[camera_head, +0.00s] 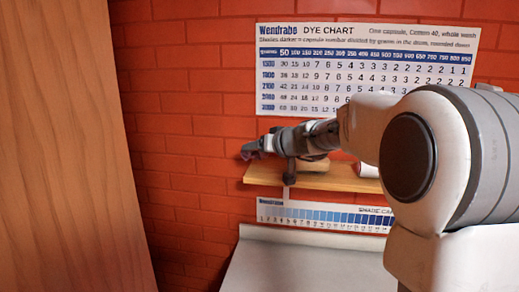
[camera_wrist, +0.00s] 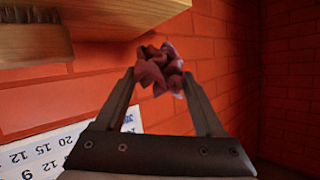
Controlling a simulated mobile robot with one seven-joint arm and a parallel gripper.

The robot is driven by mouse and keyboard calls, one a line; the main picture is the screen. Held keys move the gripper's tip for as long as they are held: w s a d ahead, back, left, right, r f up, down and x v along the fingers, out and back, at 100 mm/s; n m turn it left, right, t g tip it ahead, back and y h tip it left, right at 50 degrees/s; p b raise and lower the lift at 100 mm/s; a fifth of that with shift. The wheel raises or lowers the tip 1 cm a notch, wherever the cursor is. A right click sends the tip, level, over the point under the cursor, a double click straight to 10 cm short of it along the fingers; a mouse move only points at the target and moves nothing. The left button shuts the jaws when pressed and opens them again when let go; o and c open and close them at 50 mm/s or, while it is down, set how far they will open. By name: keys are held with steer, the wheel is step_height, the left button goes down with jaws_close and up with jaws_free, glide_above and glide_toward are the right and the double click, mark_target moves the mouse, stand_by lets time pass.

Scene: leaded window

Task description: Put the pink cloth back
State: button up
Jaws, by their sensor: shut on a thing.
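The pink cloth (camera_wrist: 160,68) is a crumpled, dusky pink bundle in the wrist view. My gripper (camera_wrist: 161,76) is shut on it, with one finger on each side. In the head view my gripper (camera_head: 254,149) is in front of the red brick wall, at the left end of a wooden shelf (camera_head: 340,182). The cloth is too small and dark there to make out clearly. In the wrist view the cloth hangs clear of the shelf edge (camera_wrist: 125,14), against the brick.
A wooden brush (camera_wrist: 34,44) lies by the shelf in the wrist view. A dye chart (camera_head: 365,65) is on the wall above the shelf, a shade card (camera_head: 320,215) below it. A pale surface (camera_head: 300,262) is lower down. A wooden panel (camera_head: 65,150) fills the left.

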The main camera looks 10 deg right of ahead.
steer(key=shift+f+b, duration=0.6)
steer(key=shift+b, duration=0.45)
steer(key=o, duration=1.4)
steer(key=shift+r, duration=0.2)
steer(key=shift+r+p, duration=0.5)
steer(key=shift+p, duration=0.5)
steer(key=shift+s+d+r, duration=0.1)
steer(key=shift+s+r, duration=0.1)
steer(key=b+v, duration=0.1)
steer(key=v, duration=1)
steer(key=shift+s+b, duration=0.3)
steer(key=shift+b, duration=0.05)
